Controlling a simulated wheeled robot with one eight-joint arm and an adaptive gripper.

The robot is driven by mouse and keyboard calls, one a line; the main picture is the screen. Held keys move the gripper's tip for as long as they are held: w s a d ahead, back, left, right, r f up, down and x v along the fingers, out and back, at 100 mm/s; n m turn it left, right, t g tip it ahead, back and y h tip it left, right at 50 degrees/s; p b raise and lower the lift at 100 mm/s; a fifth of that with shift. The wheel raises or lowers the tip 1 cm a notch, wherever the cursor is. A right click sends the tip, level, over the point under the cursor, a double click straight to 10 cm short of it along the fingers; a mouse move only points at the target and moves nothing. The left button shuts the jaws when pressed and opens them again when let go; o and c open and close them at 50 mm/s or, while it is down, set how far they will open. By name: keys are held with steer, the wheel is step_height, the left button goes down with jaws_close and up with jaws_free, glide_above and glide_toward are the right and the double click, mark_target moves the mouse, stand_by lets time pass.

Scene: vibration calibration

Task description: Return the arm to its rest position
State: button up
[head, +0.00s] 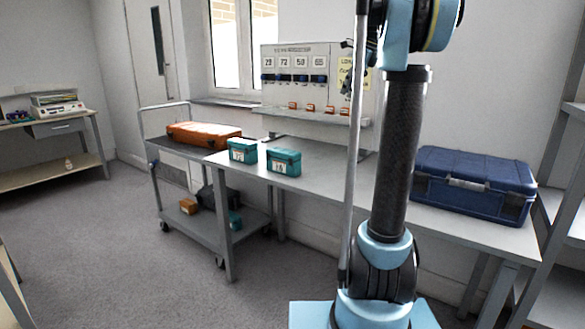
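My arm (401,150) rises upright in the right half of the head view, with a pale blue base joint, a dark tube and a blue upper joint (410,30) cut off by the top edge. Small dark parts, apparently my gripper (349,67), show beside the thin grey pole near the top, in front of the wall panel. The pole and the arm hide most of it. I cannot tell its finger opening, and no held object is visible.
A grey bench (325,178) carries two teal boxes (243,151) (284,162) and a blue case (474,185). A numbered panel (300,62) stands behind. A trolley (185,150) holds an orange case (204,134). Shelving (565,225) is at right. The left floor (95,235) is clear.

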steer(key=s+a+f+n+h, duration=0.3)
steer(key=s+f+n, duration=2)
steer(key=s+f, duration=1.6)
steer(key=shift+s+n, duration=0.15)
steer(key=shift+n, duration=0.25)
steer(key=shift+w+f, duration=0.15)
steer(key=shift+w, duration=0.3)
steer(key=shift+d, duration=0.15)
